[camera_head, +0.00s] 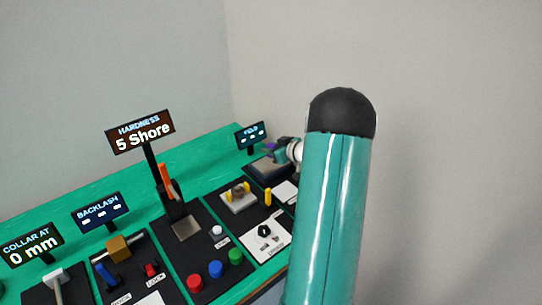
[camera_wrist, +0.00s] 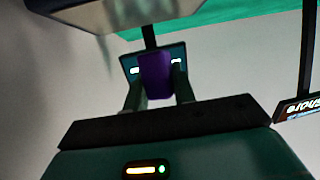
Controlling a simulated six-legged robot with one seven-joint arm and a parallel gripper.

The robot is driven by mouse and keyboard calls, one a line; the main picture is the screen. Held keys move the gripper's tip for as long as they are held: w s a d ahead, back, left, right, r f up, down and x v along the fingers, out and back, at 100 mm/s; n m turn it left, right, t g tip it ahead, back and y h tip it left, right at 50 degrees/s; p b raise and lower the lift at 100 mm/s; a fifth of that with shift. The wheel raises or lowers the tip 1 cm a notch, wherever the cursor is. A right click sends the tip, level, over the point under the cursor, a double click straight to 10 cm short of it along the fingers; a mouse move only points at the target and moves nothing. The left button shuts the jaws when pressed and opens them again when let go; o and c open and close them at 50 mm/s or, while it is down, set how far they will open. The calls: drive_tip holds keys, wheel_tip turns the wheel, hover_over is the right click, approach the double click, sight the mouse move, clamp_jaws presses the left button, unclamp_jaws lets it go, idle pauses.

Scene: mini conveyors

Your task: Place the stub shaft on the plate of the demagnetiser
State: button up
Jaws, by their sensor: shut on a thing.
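My gripper (camera_head: 276,152) is at the far right station and is shut on a purple piece, which I take to be the stub shaft (camera_wrist: 156,75). Only a small bit of this shaft (camera_head: 270,146) shows in the head view. In the upside-down wrist view it sits between the two fingers of my gripper (camera_wrist: 157,82). The demagnetiser (camera_head: 262,168) is a low dark block with a pale top, under and beside my gripper. Its edge seems to show at the top of the wrist view (camera_wrist: 115,14). I cannot tell the gap between shaft and plate.
The field display (camera_head: 251,137) stands behind the demagnetiser, and in the wrist view it (camera_wrist: 128,62) is behind the shaft. A fixture with yellow posts (camera_head: 239,197), a white panel with a black knob (camera_head: 266,236) and the hardness tester (camera_head: 180,215) stand nearby. My arm hides the bench's right end.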

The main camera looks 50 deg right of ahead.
drive_tip(key=shift+w+d+f, duration=0.1)
drive_tip(key=shift+w+f, duration=0.05)
drive_tip(key=shift+f, duration=1.5)
drive_tip(key=shift+f, duration=0.15)
drive_tip(key=o, duration=1)
